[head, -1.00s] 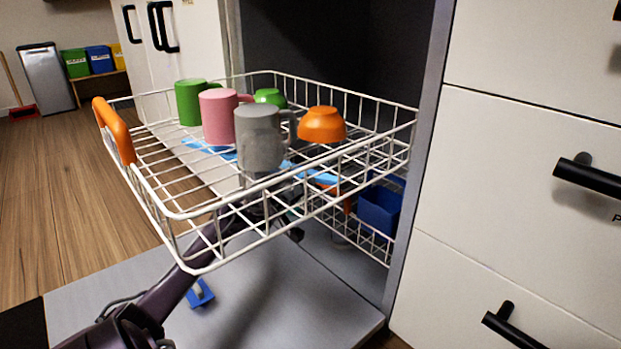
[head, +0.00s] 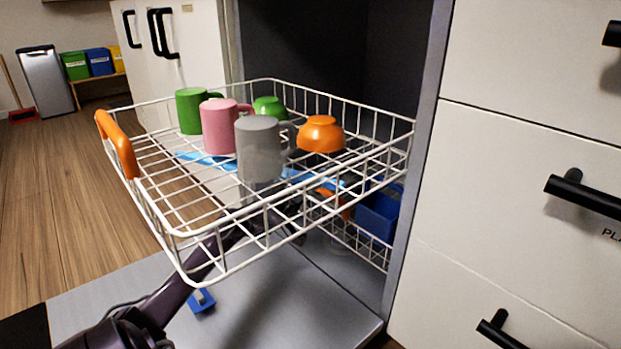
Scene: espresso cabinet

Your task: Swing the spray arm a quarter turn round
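The blue spray arm (head: 190,158) lies under the wire upper rack (head: 185,232), running from left to right. It shows only in pieces through the wires and between the mugs. My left arm comes in from the lower left and passes under the rack. My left gripper (head: 291,222) is below the rack near its right side, behind the wires. It is dark and partly hidden, so I cannot tell whether it is open or touches the spray arm. My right gripper is not in view.
The pulled-out rack carries a green mug (head: 190,112), a pink mug (head: 220,132), a grey mug (head: 258,155), a green bowl (head: 268,106) and an orange bowl (head: 320,134). A blue container (head: 378,214) sits in the lower rack. The open door (head: 265,310) lies below. Drawers stand at right.

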